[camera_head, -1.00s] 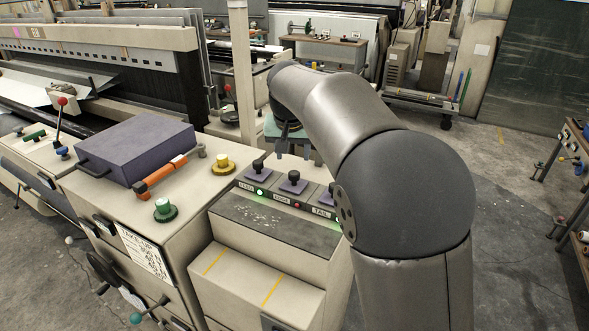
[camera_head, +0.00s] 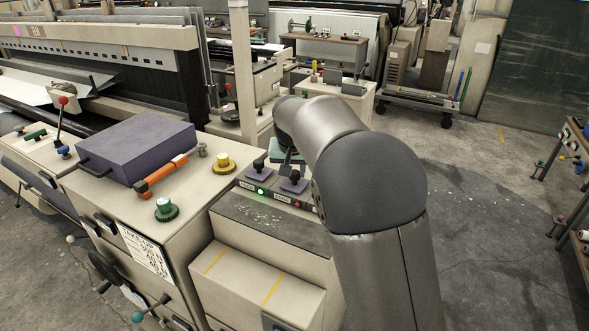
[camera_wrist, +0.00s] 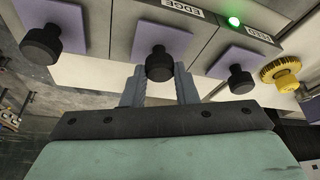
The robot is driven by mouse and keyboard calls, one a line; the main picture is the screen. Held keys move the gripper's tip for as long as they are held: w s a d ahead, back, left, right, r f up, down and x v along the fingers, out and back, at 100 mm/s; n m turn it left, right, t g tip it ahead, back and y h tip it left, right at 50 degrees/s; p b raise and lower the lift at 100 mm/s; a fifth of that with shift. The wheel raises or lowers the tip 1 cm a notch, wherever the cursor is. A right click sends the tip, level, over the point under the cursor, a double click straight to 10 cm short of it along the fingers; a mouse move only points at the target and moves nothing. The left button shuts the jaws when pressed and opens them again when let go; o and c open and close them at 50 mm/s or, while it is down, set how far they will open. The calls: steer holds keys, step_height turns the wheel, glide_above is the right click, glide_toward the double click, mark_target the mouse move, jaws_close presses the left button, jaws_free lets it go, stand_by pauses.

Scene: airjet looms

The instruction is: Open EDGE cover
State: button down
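The EDGE cover (camera_wrist: 148,38) is a purple square plate with a black knob (camera_wrist: 160,66), the middle one of three in the wrist view. Its label reads EDGE, upside down there. In the head view the EDGE cover (camera_head: 293,186) lies flat on the sloped panel, beside the FEED cover (camera_head: 257,176). My gripper (camera_wrist: 160,76) is open, its two grey fingers on either side of the EDGE knob with small gaps showing. Whether a finger touches the knob I cannot tell. In the head view my arm hides most of the gripper and the third cover.
The FEED cover's knob (camera_wrist: 240,79) and another knob (camera_wrist: 41,44) flank the EDGE knob closely. A yellow knob (camera_head: 222,163), a green knob (camera_head: 165,209), an orange handle (camera_head: 162,177) and a purple box (camera_head: 138,147) stand on the loom top to the left.

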steer(key=w+d+p, duration=0.1)
steer(key=w, duration=0.1)
steer(key=w+d+p, duration=0.1)
steer(key=w, duration=0.1)
steer(key=w+p, duration=0.1)
steer(key=w, duration=0.1)
steer(key=shift+d+r, duration=0.15)
steer(key=shift+d, duration=0.25)
steer(key=shift+w+d, duration=0.1)
steer(key=shift+w, duration=0.05)
steer(key=c, duration=1.1)
jaws_free()
steer(key=b+v, duration=0.1)
steer(key=v, duration=1.6)
steer(key=shift+r, duration=0.15)
